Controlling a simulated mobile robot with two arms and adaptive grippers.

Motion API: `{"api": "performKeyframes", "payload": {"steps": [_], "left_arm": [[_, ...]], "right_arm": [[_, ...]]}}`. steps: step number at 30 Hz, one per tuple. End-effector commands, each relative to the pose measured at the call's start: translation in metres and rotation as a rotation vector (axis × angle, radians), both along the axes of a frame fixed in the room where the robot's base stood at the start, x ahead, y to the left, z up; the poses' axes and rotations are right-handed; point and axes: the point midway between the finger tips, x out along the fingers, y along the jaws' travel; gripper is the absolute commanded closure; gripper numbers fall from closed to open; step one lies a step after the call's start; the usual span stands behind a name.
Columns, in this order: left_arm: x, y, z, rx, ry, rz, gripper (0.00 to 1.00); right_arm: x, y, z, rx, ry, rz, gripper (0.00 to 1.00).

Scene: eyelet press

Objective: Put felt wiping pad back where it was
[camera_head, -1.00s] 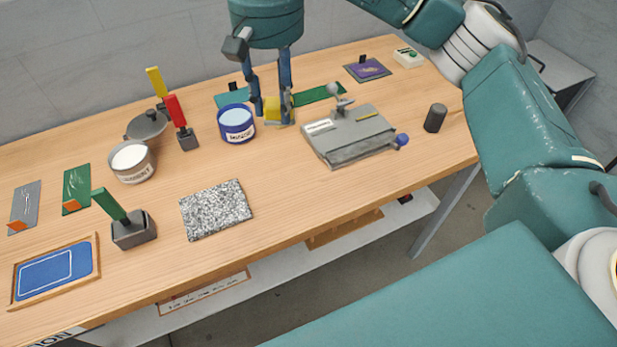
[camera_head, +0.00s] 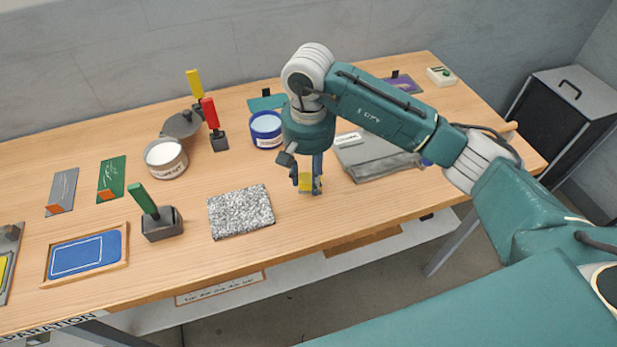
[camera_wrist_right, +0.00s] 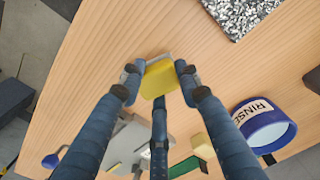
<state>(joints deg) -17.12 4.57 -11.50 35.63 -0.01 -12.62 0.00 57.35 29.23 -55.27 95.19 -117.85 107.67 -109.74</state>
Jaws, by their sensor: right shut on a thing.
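My right gripper (camera_head: 307,186) is shut on a yellow block with a grey part at one edge. The block (camera_head: 306,182) is low over the front of the table, right of a speckled grey felt-like pad (camera_head: 240,212) that lies flat. In the right wrist view the yellow block (camera_wrist_right: 159,80) sits between the fingertips, and part of the speckled pad (camera_wrist_right: 240,14) shows at the top. I cannot tell which of these two is the felt wiping pad, or whether the block touches the table. My left gripper is not in view.
A blue RINSE tub (camera_head: 266,128) stands behind my right gripper. A green-handled stamp (camera_head: 161,222) and a blue framed tray (camera_head: 86,252) are at left. Bare wood surrounds the held block.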

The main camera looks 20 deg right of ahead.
Motion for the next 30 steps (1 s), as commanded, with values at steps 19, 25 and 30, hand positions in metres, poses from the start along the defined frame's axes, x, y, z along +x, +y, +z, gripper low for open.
{"api": "performKeyframes", "payload": {"steps": [19,25,30], "left_arm": [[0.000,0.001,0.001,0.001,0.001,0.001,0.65],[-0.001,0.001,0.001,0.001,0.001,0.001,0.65],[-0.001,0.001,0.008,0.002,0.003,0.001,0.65]], "right_arm": [[0.000,0.000,-0.020,0.000,0.000,0.001,0.48],[0.000,0.000,-0.020,0.000,0.000,0.001,0.48],[0.000,0.000,-0.014,0.000,0.000,0.001,0.48]]}}
